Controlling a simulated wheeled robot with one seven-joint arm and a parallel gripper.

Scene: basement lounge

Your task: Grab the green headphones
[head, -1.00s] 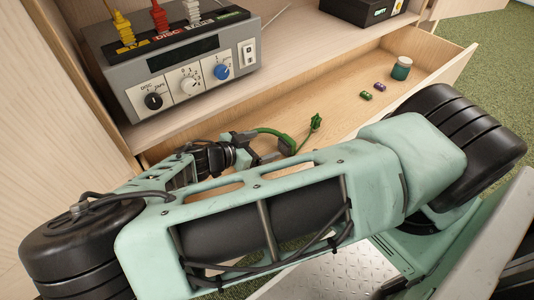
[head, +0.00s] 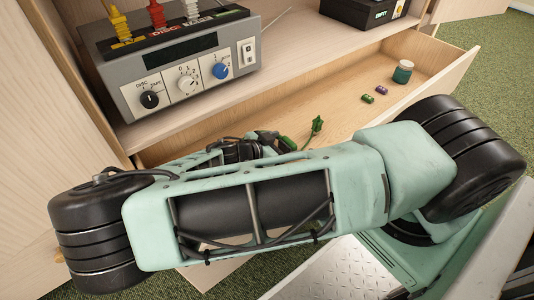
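A green object with a thin green stem and a clip-like end (head: 316,125) lies in the open drawer, just right of my gripper. It may be part of the green headphones, but my arm hides most of it. My gripper (head: 270,142) reaches into the drawer at the green object's left end. Only a dark part of the gripper shows above my arm. I cannot see its fingertips clearly, nor whether they touch or hold the green object.
The open wooden drawer (head: 345,92) also holds a green jar (head: 403,72), a green battery-like piece (head: 367,99) and a purple one (head: 382,90). A grey device with knobs (head: 185,70) stands on the shelf above, with a black box (head: 365,10) to its right.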

